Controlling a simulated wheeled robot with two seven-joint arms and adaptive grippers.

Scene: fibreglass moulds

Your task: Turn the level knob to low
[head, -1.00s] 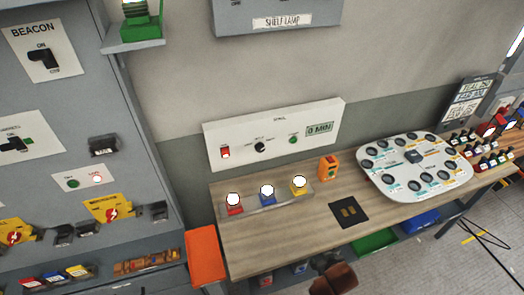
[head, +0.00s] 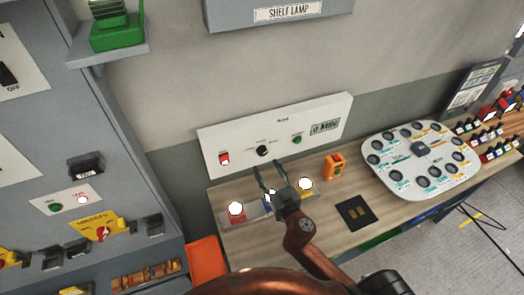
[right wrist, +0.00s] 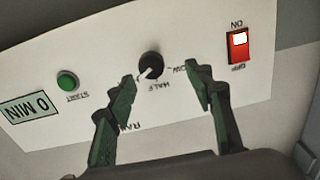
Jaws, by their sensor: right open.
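The level knob is a round black dial on a white wall panel. It shows in the head view (head: 262,151) and in the right wrist view (right wrist: 150,66), where the panel appears upside down. Its white mark points down and left in the wrist view. HALF is printed just below the knob, and a label ending in "OW" lies to its right, partly hidden by a finger. My right gripper (head: 268,168) is open and empty below the knob, its fingers (right wrist: 158,80) spread on either side and apart from it. My left gripper is not in view.
The panel (head: 320,112) also carries a red switch (head: 224,158), a green START button (head: 297,139) and a 0 MIN display (head: 324,127). Lit red, blue and yellow lamps stand on the bench below. An orange device (head: 334,167) and dark mat (head: 356,212) lie right.

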